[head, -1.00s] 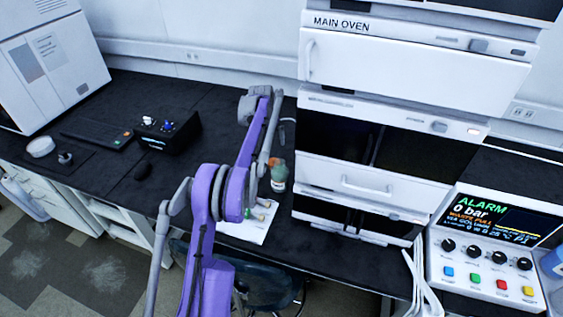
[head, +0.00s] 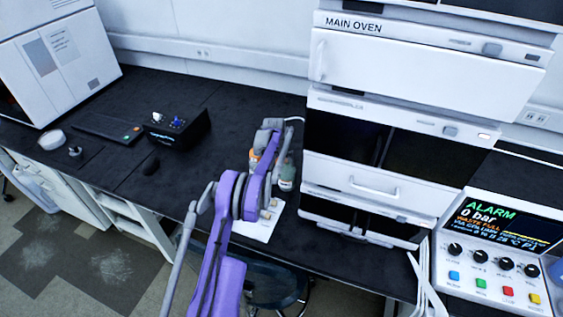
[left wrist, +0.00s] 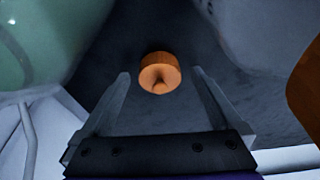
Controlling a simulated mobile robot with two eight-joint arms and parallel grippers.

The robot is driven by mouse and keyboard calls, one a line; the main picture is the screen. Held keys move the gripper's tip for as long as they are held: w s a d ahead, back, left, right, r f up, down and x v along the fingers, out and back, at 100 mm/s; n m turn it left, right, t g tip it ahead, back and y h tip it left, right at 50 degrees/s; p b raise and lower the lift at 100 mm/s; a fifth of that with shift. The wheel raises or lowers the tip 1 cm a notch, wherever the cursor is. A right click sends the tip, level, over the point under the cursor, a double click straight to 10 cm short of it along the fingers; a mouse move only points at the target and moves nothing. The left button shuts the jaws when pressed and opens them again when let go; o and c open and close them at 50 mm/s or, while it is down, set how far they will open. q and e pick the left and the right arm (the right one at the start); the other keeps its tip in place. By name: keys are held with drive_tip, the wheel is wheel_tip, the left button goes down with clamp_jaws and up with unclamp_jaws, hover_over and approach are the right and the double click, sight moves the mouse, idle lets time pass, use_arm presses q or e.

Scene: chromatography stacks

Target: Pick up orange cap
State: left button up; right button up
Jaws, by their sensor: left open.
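The orange cap (left wrist: 160,72) is a short cylinder with a notched face. It lies on the dark bench top in the left wrist view. My left gripper (left wrist: 161,78) is open, with one finger to each side of the cap's near side. The cap sits at or just beyond the fingertips, and no finger visibly touches it. In the head view my purple left arm reaches over the bench, and its gripper end hides the cap. My right gripper is in neither view.
A greenish bottle (head: 287,178) stands close by the gripper; a large pale-green surface (left wrist: 35,45) fills the wrist view's left. A white sheet (head: 258,222) lies in front. The oven stack (head: 385,120) rises at right. Open bench (head: 215,150) lies left of the arm.

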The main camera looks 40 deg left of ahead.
use_arm(q)
drive_tip(key=shift+f, duration=0.2)
drive_tip(key=shift+c, duration=1.1)
drive_tip(key=c, duration=1.2)
drive_tip(key=shift+o, duration=0.2)
wheel_tip(320, 180, up, 12)
drive_tip(key=s+d+r, duration=0.8)
drive_tip(key=d, duration=0.1)
drive_tip(key=shift+w+a+f+b, duration=0.1)
drive_tip(key=shift+f+b, duration=0.55)
drive_tip(key=shift+f, duration=0.8)
drive_tip(key=shift+a+f+b, duration=0.1)
drive_tip(key=shift+f+b, duration=0.5)
drive_tip(key=shift+f, duration=0.8)
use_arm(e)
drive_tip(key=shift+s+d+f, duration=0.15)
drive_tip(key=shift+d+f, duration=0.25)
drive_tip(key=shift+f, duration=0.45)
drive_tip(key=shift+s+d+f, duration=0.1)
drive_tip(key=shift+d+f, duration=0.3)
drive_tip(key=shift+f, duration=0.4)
